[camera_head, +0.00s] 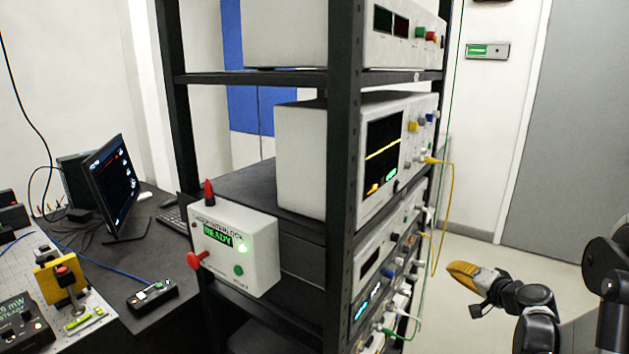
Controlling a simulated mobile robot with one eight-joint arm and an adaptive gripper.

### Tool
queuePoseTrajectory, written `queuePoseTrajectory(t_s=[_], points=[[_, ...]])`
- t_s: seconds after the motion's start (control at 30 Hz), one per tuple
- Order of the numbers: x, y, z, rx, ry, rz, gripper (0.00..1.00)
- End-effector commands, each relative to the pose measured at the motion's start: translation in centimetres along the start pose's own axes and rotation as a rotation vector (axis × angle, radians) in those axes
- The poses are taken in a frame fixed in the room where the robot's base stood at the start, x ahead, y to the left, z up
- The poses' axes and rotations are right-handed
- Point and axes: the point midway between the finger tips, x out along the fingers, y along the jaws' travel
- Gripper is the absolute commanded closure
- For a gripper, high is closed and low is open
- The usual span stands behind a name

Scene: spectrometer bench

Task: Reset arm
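My arm comes in from the right edge at the lower right of the head view. My gripper (474,276) is at its end, with an orange-yellow part pointing left towards the instrument rack (343,180). It hangs in free space to the right of the rack, apart from it in the picture. Its fingers are seen too small and from the side to tell whether they are open or shut. I see nothing clearly held in it.
The rack holds an oscilloscope (380,155) with a yellow cable (448,210) hanging near my gripper. An interlock box (235,248) reading READY is on the rack's left. A monitor (112,188) stands on the left bench. Open floor and a grey door (575,140) lie behind my arm.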

Motion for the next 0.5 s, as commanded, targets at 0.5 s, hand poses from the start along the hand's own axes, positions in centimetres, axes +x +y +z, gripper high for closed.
queuePoseTrajectory(t_s=[0.5], points=[[-10.1, -13.8, 11.2, -0.285, -0.271, 0.189, 1.00]])
